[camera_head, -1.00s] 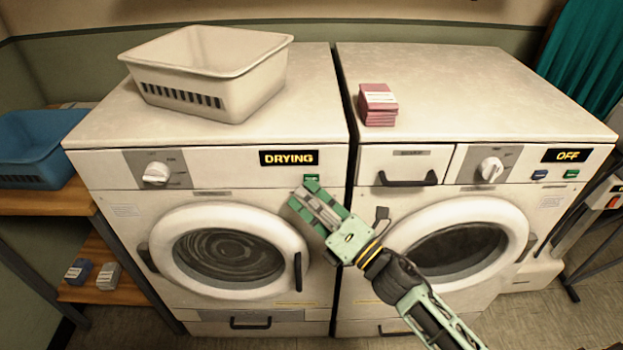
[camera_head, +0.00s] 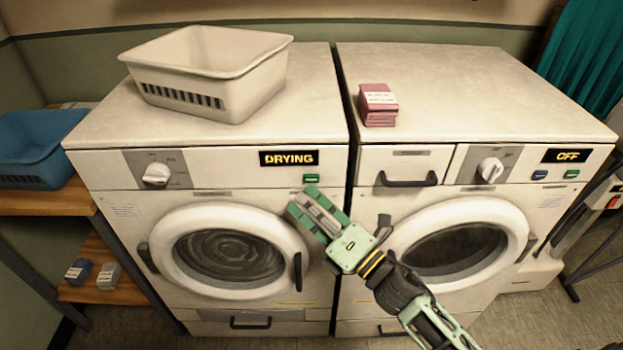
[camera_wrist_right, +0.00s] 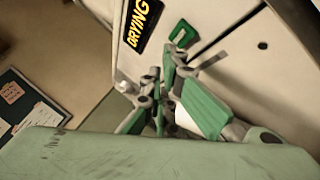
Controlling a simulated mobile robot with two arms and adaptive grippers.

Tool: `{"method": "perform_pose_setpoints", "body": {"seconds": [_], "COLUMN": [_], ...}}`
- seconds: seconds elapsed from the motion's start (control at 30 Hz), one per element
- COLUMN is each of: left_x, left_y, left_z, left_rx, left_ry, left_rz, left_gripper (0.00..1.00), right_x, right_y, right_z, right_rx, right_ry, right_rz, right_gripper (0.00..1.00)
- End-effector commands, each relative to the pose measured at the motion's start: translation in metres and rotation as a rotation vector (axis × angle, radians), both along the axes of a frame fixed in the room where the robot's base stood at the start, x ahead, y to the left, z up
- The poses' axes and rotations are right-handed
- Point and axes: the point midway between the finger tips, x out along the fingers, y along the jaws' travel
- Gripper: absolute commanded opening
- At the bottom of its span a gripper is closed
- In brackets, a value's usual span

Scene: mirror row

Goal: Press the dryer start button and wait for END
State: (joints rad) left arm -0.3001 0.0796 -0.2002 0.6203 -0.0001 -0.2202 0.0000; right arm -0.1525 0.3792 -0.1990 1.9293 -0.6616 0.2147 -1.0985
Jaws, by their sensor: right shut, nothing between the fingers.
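The dryer (camera_head: 130,200) is the left machine. Its display (camera_head: 289,158) reads DRYING in yellow, and it also shows in the right wrist view (camera_wrist_right: 141,22). The green start button (camera_head: 311,178) sits just below the display's right end and shows as a green-framed piece in the right wrist view (camera_wrist_right: 182,34). My right gripper (camera_head: 301,200) is shut and empty, with its fingertips just below the button; a small gap seems to separate them. In the right wrist view its green fingers (camera_wrist_right: 172,62) point towards the button. The dryer's round door (camera_head: 230,256) is closed, with blurred swirls behind its glass. My left gripper is not in view.
The right machine (camera_head: 470,90) has a display (camera_head: 567,156) reading OFF. A white basket (camera_head: 210,75) stands on the dryer, and a pink stack (camera_head: 378,106) on the right machine. A blue basket (camera_head: 40,150) sits on the wooden shelf at the left.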

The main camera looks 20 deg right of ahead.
Motion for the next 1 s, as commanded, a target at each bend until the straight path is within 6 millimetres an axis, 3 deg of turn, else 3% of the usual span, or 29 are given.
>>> {"method": "perform_pose_setpoints", "body": {"seconds": [0.5,1.0], "left_x": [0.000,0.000], "left_y": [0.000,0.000], "left_z": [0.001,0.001], "left_rx": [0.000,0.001], "left_ry": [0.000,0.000], "left_rz": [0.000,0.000], "left_gripper": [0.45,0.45], "right_x": [-0.044,-0.046], "right_y": [0.013,0.013], "right_z": [0.000,0.000], "right_rx": [0.002,0.001], "right_ry": [0.001,0.000], "right_rz": [0.000,0.000], "right_gripper": [0.00,0.00]}}
